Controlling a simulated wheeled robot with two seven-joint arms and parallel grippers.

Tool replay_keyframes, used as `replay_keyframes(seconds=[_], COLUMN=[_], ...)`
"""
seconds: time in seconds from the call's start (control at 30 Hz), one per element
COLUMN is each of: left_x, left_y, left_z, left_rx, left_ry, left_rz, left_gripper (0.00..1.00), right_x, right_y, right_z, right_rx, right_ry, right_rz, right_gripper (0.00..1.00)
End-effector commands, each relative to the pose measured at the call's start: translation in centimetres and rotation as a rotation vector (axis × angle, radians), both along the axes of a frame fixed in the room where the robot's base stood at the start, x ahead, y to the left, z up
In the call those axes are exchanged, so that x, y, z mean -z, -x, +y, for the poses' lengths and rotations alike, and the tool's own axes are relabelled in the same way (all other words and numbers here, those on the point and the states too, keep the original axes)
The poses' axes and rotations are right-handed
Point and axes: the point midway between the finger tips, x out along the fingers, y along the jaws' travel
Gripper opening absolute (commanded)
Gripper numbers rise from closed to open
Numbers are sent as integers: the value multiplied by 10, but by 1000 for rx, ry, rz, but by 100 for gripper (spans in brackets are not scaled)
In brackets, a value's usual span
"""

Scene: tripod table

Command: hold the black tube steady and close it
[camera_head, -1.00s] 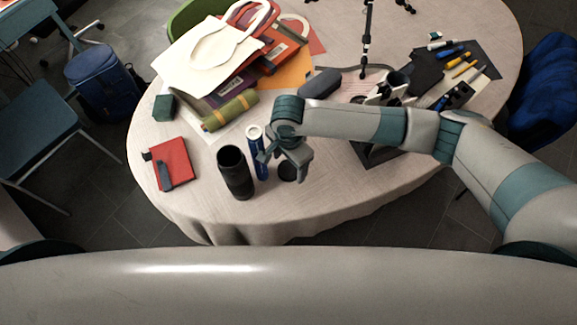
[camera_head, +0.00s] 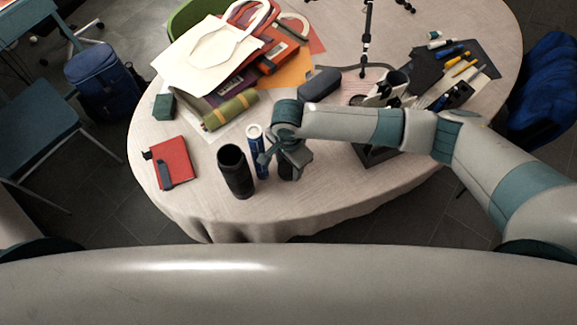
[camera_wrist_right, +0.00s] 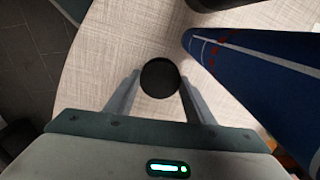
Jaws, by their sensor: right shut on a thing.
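The black tube (camera_head: 236,175) stands upright on the table, its open top facing up. A round black lid (camera_wrist_right: 160,76) sits between the fingers of my right gripper (camera_wrist_right: 160,80) in the right wrist view. The gripper is shut on it. In the head view my right gripper (camera_head: 287,160) is just right of the blue tube and the black tube, and the lid is mostly hidden beneath it. A dark edge at the top of the wrist view may be the black tube. My left gripper is not in view.
A blue tube (camera_head: 257,150) stands upright close between the black tube and my right gripper; it also shows large in the wrist view (camera_wrist_right: 250,60). A red notebook (camera_head: 171,163) lies left. Bags and a green roll (camera_head: 230,110) lie behind. The front tablecloth is clear.

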Motion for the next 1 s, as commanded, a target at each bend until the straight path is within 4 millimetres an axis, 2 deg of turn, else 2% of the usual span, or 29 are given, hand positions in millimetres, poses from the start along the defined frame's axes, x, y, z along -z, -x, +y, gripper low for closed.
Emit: replay_keyframes(seconds=[0.33, 0.57, 1.0], left_x=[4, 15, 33], left_y=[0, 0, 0], left_z=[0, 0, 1], left_rx=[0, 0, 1], left_ry=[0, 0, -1], left_rz=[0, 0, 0], left_gripper=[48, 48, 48], right_x=[-9, -40, -88], right_y=[0, 0, -9], right_z=[0, 1, -84], right_rx=[0, -1, 2], right_ry=[-2, -4, -1], right_rz=[-1, -2, -2], right_gripper=[27, 27, 27])
